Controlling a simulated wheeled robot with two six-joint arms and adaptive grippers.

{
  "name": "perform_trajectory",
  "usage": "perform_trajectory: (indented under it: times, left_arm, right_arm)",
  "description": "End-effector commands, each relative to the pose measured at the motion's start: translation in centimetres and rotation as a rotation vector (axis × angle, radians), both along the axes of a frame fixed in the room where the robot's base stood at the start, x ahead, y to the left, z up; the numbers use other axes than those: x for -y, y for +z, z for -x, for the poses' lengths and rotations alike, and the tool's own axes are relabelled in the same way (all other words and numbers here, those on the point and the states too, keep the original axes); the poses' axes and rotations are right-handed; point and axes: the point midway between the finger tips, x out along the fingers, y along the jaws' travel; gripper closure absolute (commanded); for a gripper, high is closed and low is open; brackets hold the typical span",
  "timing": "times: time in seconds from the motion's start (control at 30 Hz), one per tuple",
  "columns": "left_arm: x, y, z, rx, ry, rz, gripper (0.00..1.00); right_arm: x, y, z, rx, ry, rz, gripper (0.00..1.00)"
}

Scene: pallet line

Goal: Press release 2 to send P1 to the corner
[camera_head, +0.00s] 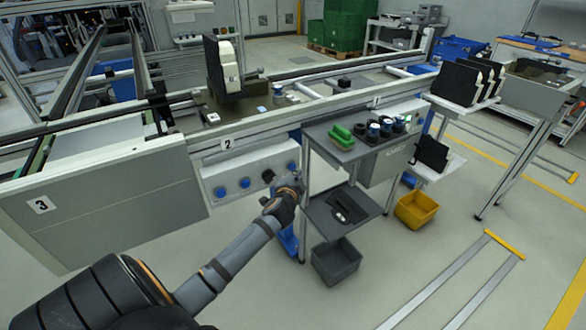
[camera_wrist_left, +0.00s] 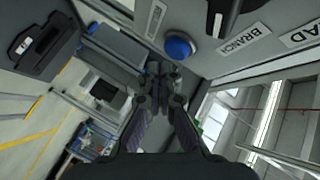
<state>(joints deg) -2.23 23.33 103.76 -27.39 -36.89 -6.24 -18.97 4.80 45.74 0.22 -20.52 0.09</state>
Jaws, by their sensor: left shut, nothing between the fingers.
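A control panel (camera_head: 250,172) under the label "2" carries several blue buttons (camera_head: 245,183) and a black knob (camera_head: 267,175). My left gripper (camera_head: 292,186) is shut and empty in front of the panel's right end. In the left wrist view its fingertips (camera_wrist_left: 160,70) are together, just below a blue button (camera_wrist_left: 180,45) in the picture; I cannot tell whether they touch it. A black switch (camera_wrist_left: 222,16) and a label reading "BRANCH" (camera_wrist_left: 244,39) are to the right. A carrier with an upright black plate (camera_head: 214,66) stands on the line; no P1 mark is readable. My right gripper is not in view.
A shelf stand (camera_head: 345,150) with a green-handled item (camera_head: 341,134) and dark cylinders is close right of my left gripper. A grey bin (camera_head: 335,262) and yellow bin (camera_head: 416,210) sit lower. A panel marked "3" (camera_head: 110,205) is at left. Floor at front right is open.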

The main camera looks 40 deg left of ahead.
Motion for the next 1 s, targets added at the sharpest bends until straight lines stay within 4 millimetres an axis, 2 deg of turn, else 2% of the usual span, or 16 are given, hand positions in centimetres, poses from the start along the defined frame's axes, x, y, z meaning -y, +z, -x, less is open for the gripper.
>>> perform_trajectory:
  times: [1.0]
  left_arm:
    - [0.04, -0.01, 0.01, 0.0, 0.0, 0.0, 1.0]
  right_arm:
    - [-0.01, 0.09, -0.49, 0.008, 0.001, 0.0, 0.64]
